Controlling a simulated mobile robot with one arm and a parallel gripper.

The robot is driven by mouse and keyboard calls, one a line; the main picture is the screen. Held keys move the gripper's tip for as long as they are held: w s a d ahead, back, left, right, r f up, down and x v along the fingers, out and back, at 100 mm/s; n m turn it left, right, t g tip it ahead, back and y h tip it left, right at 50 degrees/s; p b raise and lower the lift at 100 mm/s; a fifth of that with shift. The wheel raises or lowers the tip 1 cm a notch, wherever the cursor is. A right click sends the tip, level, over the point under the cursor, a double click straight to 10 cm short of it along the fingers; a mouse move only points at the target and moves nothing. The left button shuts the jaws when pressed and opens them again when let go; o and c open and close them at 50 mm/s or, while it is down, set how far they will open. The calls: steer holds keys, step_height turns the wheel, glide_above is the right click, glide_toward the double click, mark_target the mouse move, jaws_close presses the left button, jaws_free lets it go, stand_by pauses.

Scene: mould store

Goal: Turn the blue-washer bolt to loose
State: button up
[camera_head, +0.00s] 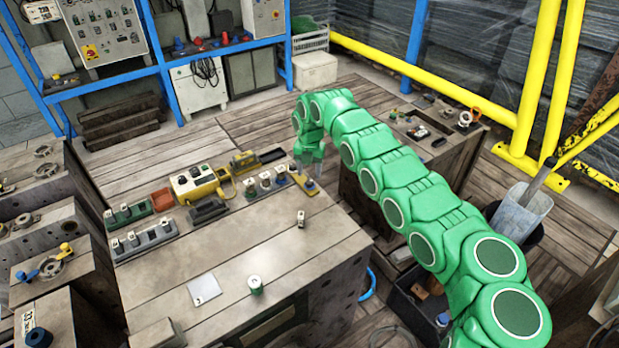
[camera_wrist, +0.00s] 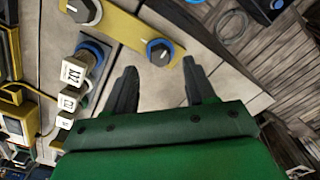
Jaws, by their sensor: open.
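The blue-washer bolt (camera_wrist: 159,51) shows in the wrist view as a dark round head with a pale mark, on a blue ring. It sits near the end of a yellow plate (camera_wrist: 121,27). A second dark bolt (camera_wrist: 84,10) sits farther left on the same plate, with a grey ring. My gripper (camera_wrist: 160,67) is open and empty, its two fingers either side of the blue-washer bolt's line and just short of it. In the head view, my gripper (camera_head: 309,172) hangs over the yellow plate (camera_head: 304,183) at the bench's back right edge.
A grey holder with white-topped blocks (camera_wrist: 70,75) stands left of the plate. The bench middle is largely clear.

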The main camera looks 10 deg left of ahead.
mark_target(310, 181)
steer(key=shift+r, duration=1.55)
steer(key=shift+d, duration=0.1)
